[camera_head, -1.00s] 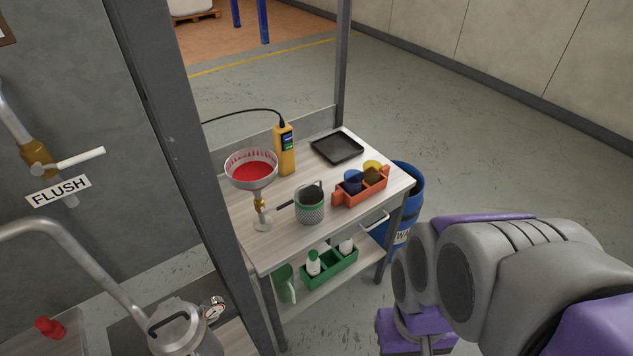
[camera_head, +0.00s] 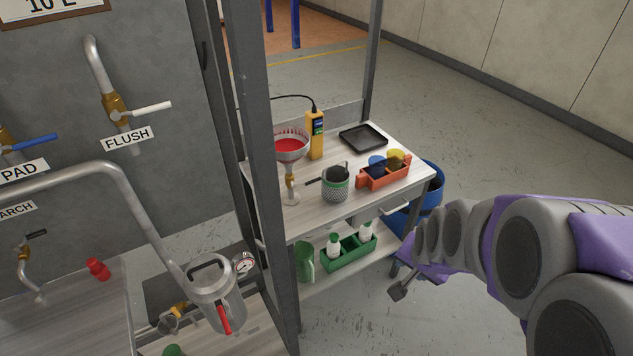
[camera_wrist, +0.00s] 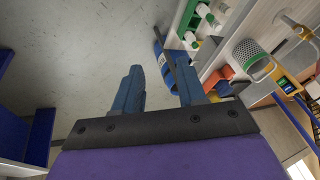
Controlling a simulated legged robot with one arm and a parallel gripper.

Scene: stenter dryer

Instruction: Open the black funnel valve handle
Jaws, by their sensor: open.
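The funnel (camera_head: 291,147) holds red liquid and stands upright on a thin stand on the cart. A brass valve (camera_head: 291,181) sits under its bowl. A short dark bar (camera_head: 313,182) shows between this valve and the mesh cup; I cannot tell which it joins. In the wrist view the funnel's stand is at the upper right edge, only partly shown. My gripper (camera_wrist: 157,82) is open and empty, with both blue-grey fingers over the floor and the blue barrel. In the head view it is low, right of the cart and well away from the funnel.
The cart (camera_head: 310,217) also carries a mesh cup (camera_head: 335,185), orange caddy (camera_head: 384,176), yellow meter (camera_head: 315,136) and black tray (camera_head: 363,138). A blue barrel (camera_head: 431,188) stands at its right. A grey post (camera_head: 266,180) rises at its left. Open floor lies right.

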